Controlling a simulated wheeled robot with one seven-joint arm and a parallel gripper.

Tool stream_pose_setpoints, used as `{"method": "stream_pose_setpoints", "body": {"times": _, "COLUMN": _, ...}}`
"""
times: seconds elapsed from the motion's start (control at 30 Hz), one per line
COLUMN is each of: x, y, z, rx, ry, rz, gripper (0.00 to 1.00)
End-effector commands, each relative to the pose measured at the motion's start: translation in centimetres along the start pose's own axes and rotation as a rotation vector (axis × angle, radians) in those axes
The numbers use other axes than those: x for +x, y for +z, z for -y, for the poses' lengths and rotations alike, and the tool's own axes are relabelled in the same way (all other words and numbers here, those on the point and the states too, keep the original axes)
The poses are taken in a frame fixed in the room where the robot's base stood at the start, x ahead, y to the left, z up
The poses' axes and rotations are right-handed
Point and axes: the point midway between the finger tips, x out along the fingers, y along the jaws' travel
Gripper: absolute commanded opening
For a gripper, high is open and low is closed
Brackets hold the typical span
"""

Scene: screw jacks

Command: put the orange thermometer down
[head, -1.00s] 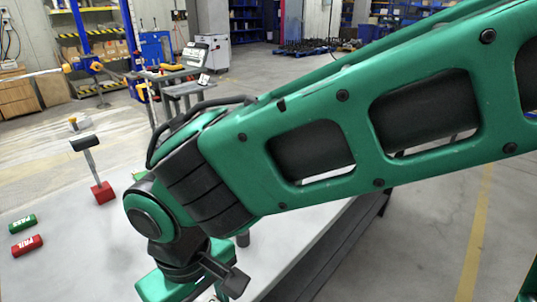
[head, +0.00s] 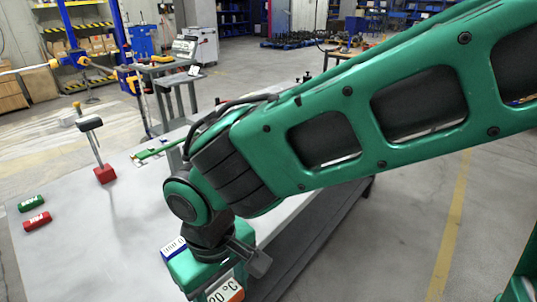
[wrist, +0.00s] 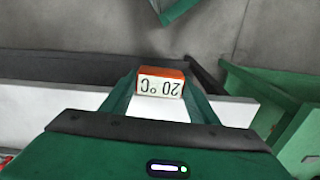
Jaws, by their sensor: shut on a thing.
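The orange thermometer (wrist: 161,82) is a small block with an orange top and a white face reading "20 °C", upside down in the wrist view. My gripper (wrist: 160,90) is shut on it, one finger on each side. In the head view the thermometer (head: 228,291) shows at the bottom edge, partly hidden by my gripper (head: 212,284). The pale table (head: 100,255) lies beneath and to the left. I cannot tell the gap between the thermometer and the tabletop.
A blue-and-white lettered block (head: 173,246) is close beside my gripper. A hammer-like thing with a red base (head: 104,174) stands farther back. A green cylinder (head: 31,203) and a red cylinder (head: 37,221) lie at left. The table's right edge is near; its front left is clear.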

Motion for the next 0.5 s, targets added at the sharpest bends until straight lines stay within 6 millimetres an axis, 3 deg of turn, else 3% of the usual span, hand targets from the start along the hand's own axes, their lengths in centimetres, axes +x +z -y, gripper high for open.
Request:
{"method": "stream_pose_setpoints", "body": {"times": 0.27, "x": 3.0, "y": 0.7, "z": -8.2, "rx": 0.138, "ry": 0.003, "rz": 0.003, "gripper": 0.23}}
{"method": "stream_pose_setpoints", "body": {"times": 0.5, "x": 6.5, "y": 1.6, "z": -17.6, "rx": 0.291, "ry": 0.003, "rz": 0.004, "gripper": 0.23}}
